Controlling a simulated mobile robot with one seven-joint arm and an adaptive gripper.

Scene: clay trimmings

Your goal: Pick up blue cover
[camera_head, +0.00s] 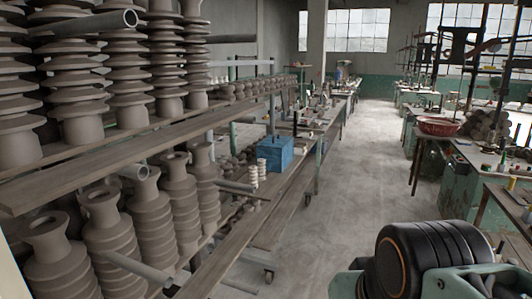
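The only clearly blue thing is a box-shaped blue object (275,154) near the middle of the camera_head view. It sits on the long wooden bench and has a small dark upright piece on top. I cannot tell whether it is a cover or a solid block. No other blue cover shows. My gripper is not in view, so its place relative to the blue object cannot be seen.
Shelves of stacked grey clay insulators (120,225) fill the left. A large black ribbed cylinder (425,257) in teal mounts stands in the lower right foreground. Cluttered benches with a red basin (438,126) line the right. The concrete aisle (350,170) between is clear.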

